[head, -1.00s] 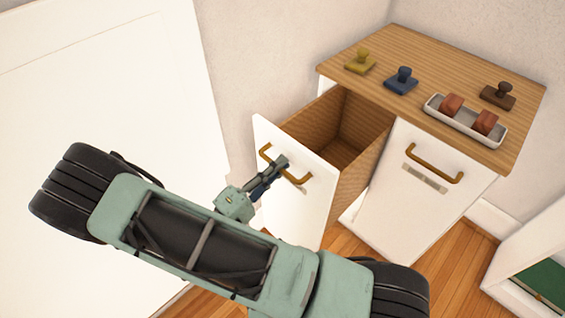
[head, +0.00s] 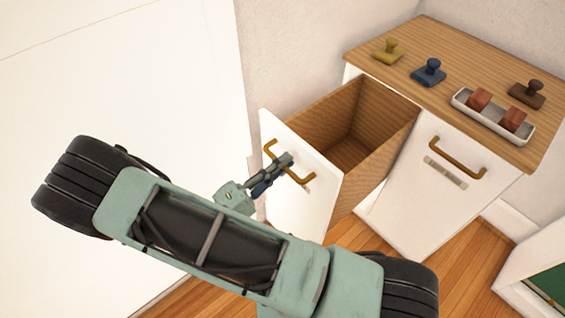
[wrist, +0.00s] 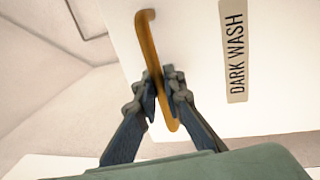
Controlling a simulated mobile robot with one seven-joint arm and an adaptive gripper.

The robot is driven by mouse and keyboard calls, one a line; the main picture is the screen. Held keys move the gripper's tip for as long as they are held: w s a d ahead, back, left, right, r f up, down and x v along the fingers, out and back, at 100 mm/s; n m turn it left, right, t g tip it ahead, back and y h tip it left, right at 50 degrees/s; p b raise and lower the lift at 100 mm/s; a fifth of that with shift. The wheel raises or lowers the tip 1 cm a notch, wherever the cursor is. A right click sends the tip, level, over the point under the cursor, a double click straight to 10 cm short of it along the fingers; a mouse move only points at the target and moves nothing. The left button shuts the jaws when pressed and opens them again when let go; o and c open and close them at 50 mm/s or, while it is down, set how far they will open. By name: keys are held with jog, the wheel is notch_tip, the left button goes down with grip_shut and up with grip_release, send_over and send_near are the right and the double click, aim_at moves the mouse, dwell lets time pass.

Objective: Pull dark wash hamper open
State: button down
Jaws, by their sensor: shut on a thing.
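The dark wash hamper (head: 322,189) is the left pull-out of a white cabinet and stands well out, showing its empty-looking wooden inside. Its white front carries a brass handle (head: 270,147), and in the wrist view a label (wrist: 235,50) beside the handle reads "DARK WASH". My gripper (head: 284,165) is at the handle, and in the wrist view its two fingers (wrist: 163,95) are shut around the brass bar (wrist: 149,45). In the head view my arm hides the lower part of the hamper front.
The right hamper (head: 425,195) is shut, with its own brass handle (head: 457,160). The wooden top (head: 440,50) carries a yellow stamp (head: 389,52), a blue stamp (head: 429,72), a brown stamp (head: 528,94) and a pale tray (head: 459,101) with two reddish blocks. A white panel is at left.

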jog(key=c, duration=2)
grip_release()
jog(key=shift+c, duration=0.2)
jog(key=shift+a, duration=0.1)
jog(key=v, duration=1.2)
